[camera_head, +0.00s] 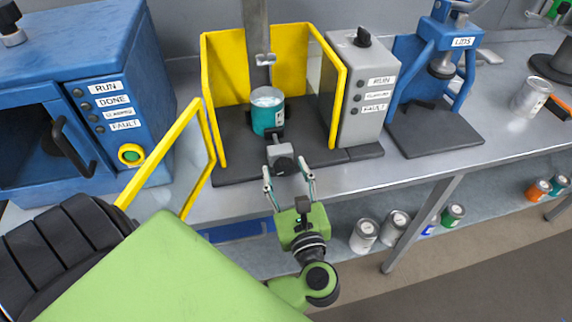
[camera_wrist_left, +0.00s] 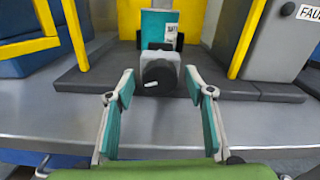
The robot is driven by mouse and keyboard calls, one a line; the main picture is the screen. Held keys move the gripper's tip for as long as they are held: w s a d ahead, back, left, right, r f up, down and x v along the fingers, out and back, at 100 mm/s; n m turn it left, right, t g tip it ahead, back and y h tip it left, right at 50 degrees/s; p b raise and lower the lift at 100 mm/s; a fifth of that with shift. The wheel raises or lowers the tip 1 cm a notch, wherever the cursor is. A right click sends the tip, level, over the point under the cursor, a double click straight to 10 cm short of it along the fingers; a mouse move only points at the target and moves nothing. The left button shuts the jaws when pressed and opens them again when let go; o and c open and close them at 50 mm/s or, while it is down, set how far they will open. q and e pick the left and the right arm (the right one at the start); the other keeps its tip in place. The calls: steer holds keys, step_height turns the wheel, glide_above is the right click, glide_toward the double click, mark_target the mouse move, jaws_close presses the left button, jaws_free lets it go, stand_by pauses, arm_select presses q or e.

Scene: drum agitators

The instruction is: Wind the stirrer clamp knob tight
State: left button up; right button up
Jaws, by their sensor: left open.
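The clamp knob (camera_head: 284,164) is a dark round knob on the front of a small grey clamp block (camera_head: 279,150). In the left wrist view the knob (camera_wrist_left: 158,77) faces me, with a short white mark on it. Behind the clamp stands a teal can (camera_head: 267,112) with a label, upright on a dark base (camera_head: 232,168). My left gripper (camera_head: 288,178) is open and empty, at the front of the knob. Its fingertips lie to either side of the knob in both views, with gaps visible. My right gripper is not in view.
Yellow guard frames (camera_head: 334,95) flank the can, and a yellow door (camera_head: 203,140) stands swung open at left. A grey control box (camera_head: 357,95) is at right, a blue press (camera_head: 433,75) beyond it, a blue oven (camera_head: 85,85) at left. Cans (camera_head: 364,235) stand on the lower shelf.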

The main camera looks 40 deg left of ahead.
arm_select(q)
steer(key=c, duration=1.1)
steer(key=shift+c, duration=0.2)
steer(key=shift+m, duration=1.4)
steer(key=o, duration=1.1)
steer(key=shift+o, duration=0.2)
